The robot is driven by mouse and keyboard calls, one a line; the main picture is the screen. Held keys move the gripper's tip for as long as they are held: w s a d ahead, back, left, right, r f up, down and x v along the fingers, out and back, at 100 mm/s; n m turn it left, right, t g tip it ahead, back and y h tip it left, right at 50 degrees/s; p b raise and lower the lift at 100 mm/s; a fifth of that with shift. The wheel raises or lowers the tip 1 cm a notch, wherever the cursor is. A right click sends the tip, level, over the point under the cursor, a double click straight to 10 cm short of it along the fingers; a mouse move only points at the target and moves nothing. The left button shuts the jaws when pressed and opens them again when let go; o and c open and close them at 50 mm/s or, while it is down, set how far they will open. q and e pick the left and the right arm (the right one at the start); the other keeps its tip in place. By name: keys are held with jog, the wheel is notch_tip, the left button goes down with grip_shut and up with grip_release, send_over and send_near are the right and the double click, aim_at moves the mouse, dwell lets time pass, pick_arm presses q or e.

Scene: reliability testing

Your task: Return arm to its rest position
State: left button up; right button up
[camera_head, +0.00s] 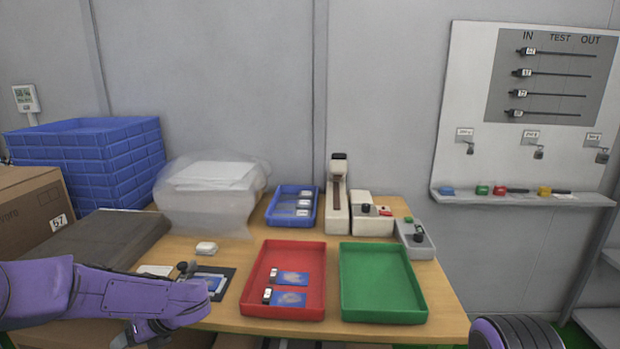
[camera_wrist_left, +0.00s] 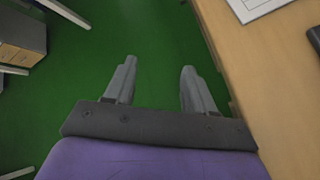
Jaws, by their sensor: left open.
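My purple left arm (camera_head: 90,292) comes in from the left in the head view, low over the table's front left corner, and bends back on itself near the bottom edge. Its fingertips cannot be made out there. In the left wrist view my left gripper (camera_wrist_left: 158,72) is open, with its two grey fingers apart and nothing between them. It is over the green floor (camera_wrist_left: 155,30), beside the table edge on the right. Only a rounded part of my right arm (camera_head: 515,332) shows at the bottom right of the head view; its gripper is out of view.
The wooden table (camera_head: 225,323) holds a red tray (camera_head: 285,312) with two cards, an empty green tray (camera_head: 382,285), a small blue tray (camera_head: 272,214), a device (camera_head: 337,205) and a plastic-wrapped stack (camera_head: 208,190). Blue crates (camera_head: 85,150) and a cardboard box (camera_head: 30,205) stand left.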

pick_arm(q)
jog(key=s+d+f+m+t+p, duration=0.15)
jog(key=s+f+m+t, duration=0.35)
jog(key=f+m, duration=0.8)
jog(key=s+d+f+m+h, duration=0.2)
jog(key=s+m, duration=0.6)
jog(key=s, duration=0.1)
jog(key=s+d+f+m+g+h+p, duration=0.1)
jog(key=s+d+f+m+h, duration=0.1)
jog(key=s+m, duration=0.6)
jog(key=s+d+f+m+g+h+p, duration=0.1)
jog(key=s+d+f+m+h, duration=0.1)
jog(key=s+m, duration=0.7)
jog(key=shift+s+f+m+h, duration=0.3)
jog(key=shift+f+m, duration=0.3)
jog(key=shift+f, duration=0.1)
